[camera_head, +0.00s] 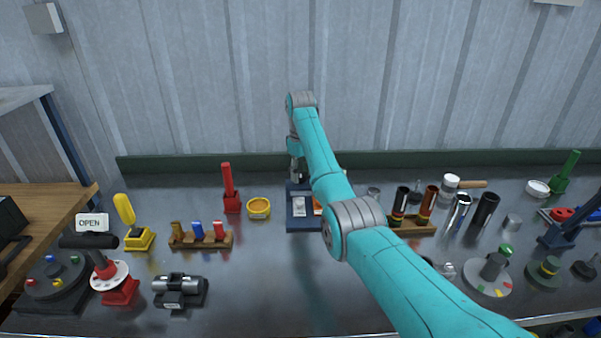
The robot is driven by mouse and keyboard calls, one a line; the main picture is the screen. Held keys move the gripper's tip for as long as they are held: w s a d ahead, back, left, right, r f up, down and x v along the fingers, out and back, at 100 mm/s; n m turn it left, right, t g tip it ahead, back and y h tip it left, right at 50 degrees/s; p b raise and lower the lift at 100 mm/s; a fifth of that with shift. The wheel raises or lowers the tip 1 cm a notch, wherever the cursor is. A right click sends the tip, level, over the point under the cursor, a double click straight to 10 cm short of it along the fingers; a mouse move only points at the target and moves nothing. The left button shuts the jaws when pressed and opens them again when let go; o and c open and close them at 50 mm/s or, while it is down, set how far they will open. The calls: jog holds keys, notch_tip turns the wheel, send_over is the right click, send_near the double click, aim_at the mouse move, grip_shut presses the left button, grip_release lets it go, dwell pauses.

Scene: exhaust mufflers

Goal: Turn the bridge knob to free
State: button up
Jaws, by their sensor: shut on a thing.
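My teal arm reaches over the bench to its back middle. My gripper (296,174) points down at the back edge of a blue tray-like fixture (305,225) with a pale plate in it. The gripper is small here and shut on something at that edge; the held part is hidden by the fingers. No knob is clearly marked as the bridge knob, and I cannot read a "free" mark. A round grey dial (493,270) with coloured marks and a green-topped post stands at the right.
A red upright lever (229,190) and a yellow ring cup (259,208) stand left of the fixture. A wooden rack (203,241) holds small coloured pieces. Several cylinders stand at the right, partly behind my arm. The metal bench (260,290) is clear at front middle.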

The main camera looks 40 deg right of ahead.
aim_at(300, 174)
dwell(0.4)
jog(key=o, duration=1.1)
jog(key=shift+o, duration=0.2)
jog(key=shift+r, duration=0.15)
jog(key=shift+r, duration=3.6)
